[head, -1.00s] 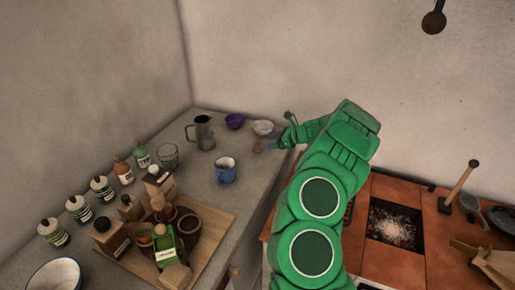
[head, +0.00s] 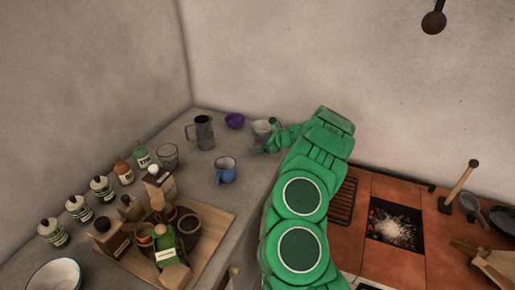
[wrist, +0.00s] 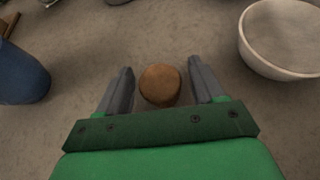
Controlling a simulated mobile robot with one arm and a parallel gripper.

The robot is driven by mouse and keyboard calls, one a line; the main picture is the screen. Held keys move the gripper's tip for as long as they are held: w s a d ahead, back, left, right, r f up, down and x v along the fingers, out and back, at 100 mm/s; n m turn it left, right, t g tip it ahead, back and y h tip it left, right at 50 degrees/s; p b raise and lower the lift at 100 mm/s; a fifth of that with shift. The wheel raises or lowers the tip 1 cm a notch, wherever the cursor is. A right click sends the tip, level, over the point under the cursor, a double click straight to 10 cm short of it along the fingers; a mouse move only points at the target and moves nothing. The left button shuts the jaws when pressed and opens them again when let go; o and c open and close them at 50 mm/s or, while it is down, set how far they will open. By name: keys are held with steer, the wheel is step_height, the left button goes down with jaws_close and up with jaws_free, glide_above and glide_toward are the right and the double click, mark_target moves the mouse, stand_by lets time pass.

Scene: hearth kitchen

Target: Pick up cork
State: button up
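The cork (wrist: 160,85) is a small round brown piece on the grey counter, seen from above in the wrist view. My gripper (wrist: 160,66) is open, with one grey finger on each side of the cork. A gap shows between the cork and each finger. In the head view my gripper (head: 262,149) is low over the counter, in front of the white bowl. I cannot make out the cork clearly in the head view.
A white bowl (wrist: 285,38) is close on the right and a blue mug (wrist: 20,70) on the left. A metal pitcher (head: 201,133) and a purple bowl (head: 235,121) stand further back. A wooden board (head: 215,222) with jars lies nearer.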

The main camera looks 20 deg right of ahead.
steer(key=c, duration=0.9)
steer(key=shift+r, duration=0.1)
